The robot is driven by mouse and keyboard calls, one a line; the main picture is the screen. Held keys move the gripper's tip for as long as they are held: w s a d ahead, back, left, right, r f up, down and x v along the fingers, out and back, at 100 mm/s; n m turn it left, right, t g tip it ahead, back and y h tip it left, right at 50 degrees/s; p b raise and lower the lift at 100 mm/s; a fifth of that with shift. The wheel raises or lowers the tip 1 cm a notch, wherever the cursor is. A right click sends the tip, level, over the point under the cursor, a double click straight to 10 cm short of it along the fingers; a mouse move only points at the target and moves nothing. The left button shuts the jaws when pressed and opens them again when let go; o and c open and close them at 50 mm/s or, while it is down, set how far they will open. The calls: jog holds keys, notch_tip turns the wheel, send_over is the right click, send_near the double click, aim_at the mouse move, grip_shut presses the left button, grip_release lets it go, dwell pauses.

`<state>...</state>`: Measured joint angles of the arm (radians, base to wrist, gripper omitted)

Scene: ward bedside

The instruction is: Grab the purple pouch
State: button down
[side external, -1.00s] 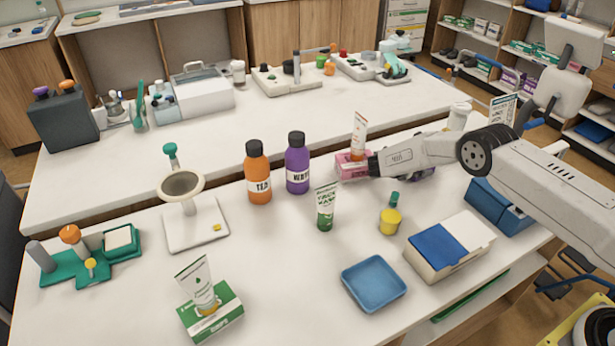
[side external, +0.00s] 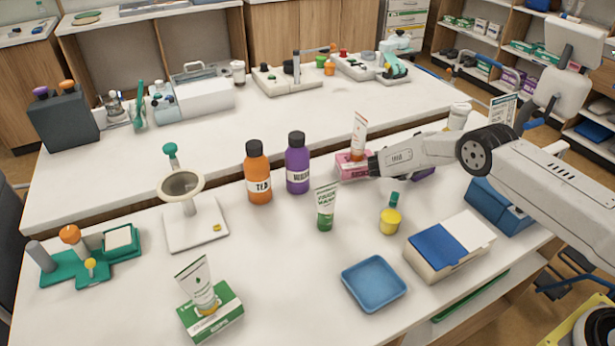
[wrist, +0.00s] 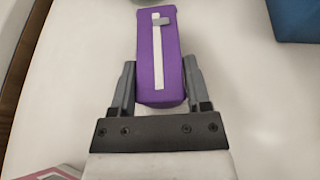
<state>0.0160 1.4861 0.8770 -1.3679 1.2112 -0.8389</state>
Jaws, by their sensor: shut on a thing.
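The purple pouch (wrist: 173,75) shows in the wrist view, with a white stripe and a small grey tab on top. My gripper (wrist: 160,85) is shut on its near end, one finger against each side. In the side external view only a bit of the purple pouch (side external: 424,173) shows behind my gripper (side external: 374,166), and the fingers are mostly hidden there.
A pink box (side external: 350,168) with an upright tube stands close by my gripper. A blue box (side external: 497,208) is to the right. A yellow pot (side external: 390,221), a green-labelled tube (side external: 325,208) and a purple bottle (side external: 298,165) stand nearby. The front middle holds a blue tray (side external: 373,283).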

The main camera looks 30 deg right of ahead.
jog(key=shift+r, duration=0.15)
jog(key=shift+r, duration=1.55)
jog(key=shift+s+a+r, duration=0.15)
jog(key=shift+s+r, duration=0.35)
jog(key=shift+r, duration=0.1)
jog(key=s+a+r, duration=0.3)
jog(key=s+r, duration=0.5)
jog(key=s, duration=0.4)
jog(key=shift+s+r, duration=0.2)
jog(key=shift+s, duration=0.1)
